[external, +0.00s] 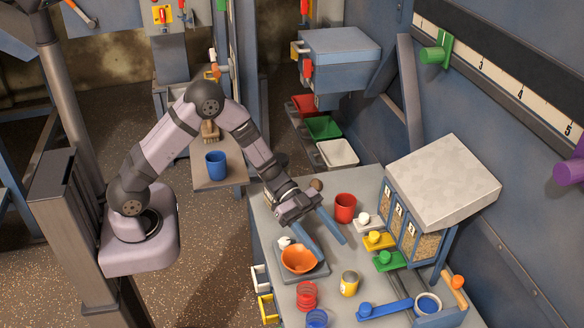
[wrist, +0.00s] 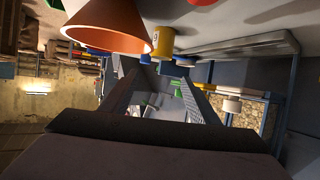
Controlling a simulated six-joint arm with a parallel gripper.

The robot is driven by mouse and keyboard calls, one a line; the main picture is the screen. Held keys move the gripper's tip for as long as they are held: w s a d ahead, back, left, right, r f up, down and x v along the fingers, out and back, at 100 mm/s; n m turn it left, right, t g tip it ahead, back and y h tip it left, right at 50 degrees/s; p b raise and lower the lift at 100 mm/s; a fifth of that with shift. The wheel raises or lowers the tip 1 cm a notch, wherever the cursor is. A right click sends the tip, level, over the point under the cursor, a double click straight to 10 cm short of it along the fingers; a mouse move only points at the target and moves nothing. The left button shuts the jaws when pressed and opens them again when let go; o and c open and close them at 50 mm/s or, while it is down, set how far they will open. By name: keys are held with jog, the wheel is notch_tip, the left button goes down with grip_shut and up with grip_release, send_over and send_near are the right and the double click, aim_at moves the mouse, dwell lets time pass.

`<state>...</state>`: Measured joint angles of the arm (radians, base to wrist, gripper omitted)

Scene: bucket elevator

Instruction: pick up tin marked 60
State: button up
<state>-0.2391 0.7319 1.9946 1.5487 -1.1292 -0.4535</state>
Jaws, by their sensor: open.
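A small yellow tin (external: 349,283) with a pale label stands upright on the grey table, right of the orange bowl. A yellow tin (wrist: 163,41) with a dark mark also shows in the wrist view, beyond the fingertips; I cannot read its full number. My gripper (external: 332,250) is open and empty, with its two blue fingers spread above the table. It is behind the tin in the external view and apart from it. The fingers (wrist: 164,76) also show in the wrist view.
The orange bowl (external: 298,259) sits on a grey scale beside my fingers. A red cup (external: 345,208) stands behind them. A bin unit (external: 442,185) with yellow and green slides is at right.

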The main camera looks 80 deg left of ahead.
aim_at(355, 284)
notch_tip(355, 284, down, 2)
jog(key=shift+f, duration=0.15)
jog(key=shift+x, duration=1.2)
jog(key=shift+p+x, duration=0.65)
jog(key=shift+x, duration=1.9)
jog(key=c, duration=1.1)
